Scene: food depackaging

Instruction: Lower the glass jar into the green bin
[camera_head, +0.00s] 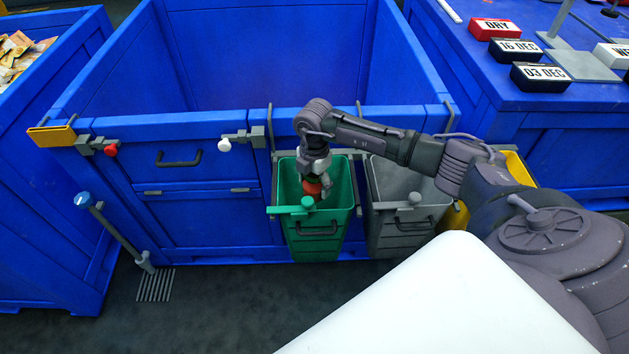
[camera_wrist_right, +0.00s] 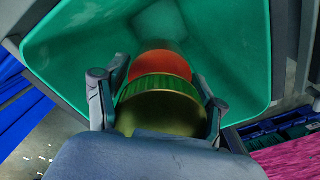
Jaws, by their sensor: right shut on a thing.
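The green bin (camera_head: 335,219) hangs on the front of the large blue container in the head view. My right gripper (camera_head: 315,186) points down into its mouth. In the right wrist view the gripper (camera_wrist_right: 155,100) is shut on the glass jar (camera_wrist_right: 160,107), with one finger on each side of it. The jar has a green-gold ribbed lid and an orange-red part beyond it. In the head view only a small red-orange piece of the jar (camera_head: 312,188) shows. The bin's green inner walls (camera_wrist_right: 80,45) surround the jar in the wrist view. My left gripper is not in view.
A grey bin (camera_head: 392,185) hangs right of the green one, and a yellow bin (camera_head: 518,168) is partly hidden behind my arm. The large blue container (camera_head: 270,60) stands behind. Date blocks (camera_head: 540,77) sit on a blue surface at right.

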